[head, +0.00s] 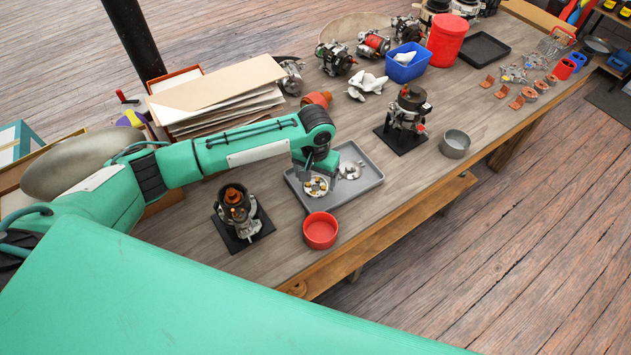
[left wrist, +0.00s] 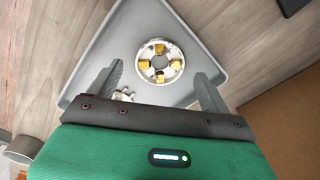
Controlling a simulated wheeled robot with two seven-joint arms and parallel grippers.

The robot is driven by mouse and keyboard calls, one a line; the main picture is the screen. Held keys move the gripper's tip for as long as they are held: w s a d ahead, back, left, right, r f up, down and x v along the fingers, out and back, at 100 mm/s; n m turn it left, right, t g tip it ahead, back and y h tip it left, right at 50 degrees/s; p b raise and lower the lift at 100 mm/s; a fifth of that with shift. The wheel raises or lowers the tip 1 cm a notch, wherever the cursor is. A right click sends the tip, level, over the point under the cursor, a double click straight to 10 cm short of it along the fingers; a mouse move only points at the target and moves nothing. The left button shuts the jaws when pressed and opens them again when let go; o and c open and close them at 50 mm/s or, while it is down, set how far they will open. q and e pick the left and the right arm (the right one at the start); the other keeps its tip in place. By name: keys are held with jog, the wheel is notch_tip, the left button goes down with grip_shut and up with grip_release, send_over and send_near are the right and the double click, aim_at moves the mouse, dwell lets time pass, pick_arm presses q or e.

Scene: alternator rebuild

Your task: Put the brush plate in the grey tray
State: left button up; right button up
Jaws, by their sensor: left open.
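The brush plate is a round silver ring with brass-coloured blocks; in the head view the brush plate (head: 316,187) lies in the left part of the grey tray (head: 367,188). In the left wrist view the brush plate (left wrist: 143,63) appears flat on the floor of the grey tray (left wrist: 112,45), just beyond the fingertips. My left gripper (head: 322,168) is over the tray, close to the plate. Its fingers (left wrist: 160,78) are spread apart with nothing between them. My right gripper is not in view.
A small silver part (head: 350,170) also lies in the tray. A red bowl (head: 320,231) stands in front of it. Units on black bases stand at left (head: 238,212) and right (head: 405,112). A grey metal cup (head: 455,144) is near the table's front edge.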

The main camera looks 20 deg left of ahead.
pick_arm(q)
notch_tip(320, 180, up, 10)
jog(key=b, duration=0.1)
jog(key=shift+f, duration=0.25)
